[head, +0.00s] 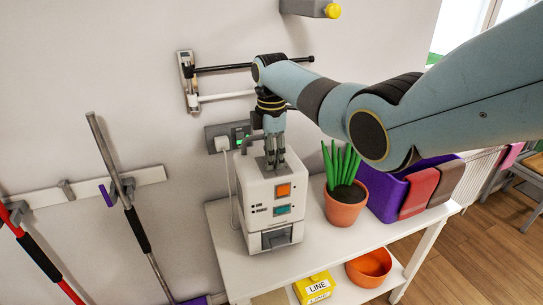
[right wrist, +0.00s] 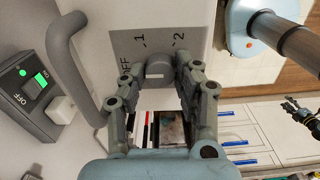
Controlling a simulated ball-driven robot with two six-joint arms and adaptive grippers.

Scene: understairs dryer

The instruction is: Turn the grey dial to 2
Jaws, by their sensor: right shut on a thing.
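The grey dial (right wrist: 158,70) sits on a grey plate (right wrist: 127,42) marked OFF, 1 and 2, on top of a white machine (head: 262,205). My right gripper (right wrist: 158,75) points down with its fingers on both sides of the dial and is shut on it. In the head view, my right gripper (head: 274,166) is over the machine's top and hides the dial. Which mark the dial points to is hard to tell. My left gripper (right wrist: 302,112) shows small at the right edge of the right wrist view, away from the dial; its fingers are too small to judge.
A potted plant (head: 346,205) and a purple bin (head: 392,187) stand right of the machine on the white table (head: 330,240). A grey handle (right wrist: 70,60) and a green-lit switch (right wrist: 33,88) are beside the dial. Mop handles (head: 125,200) hang at left.

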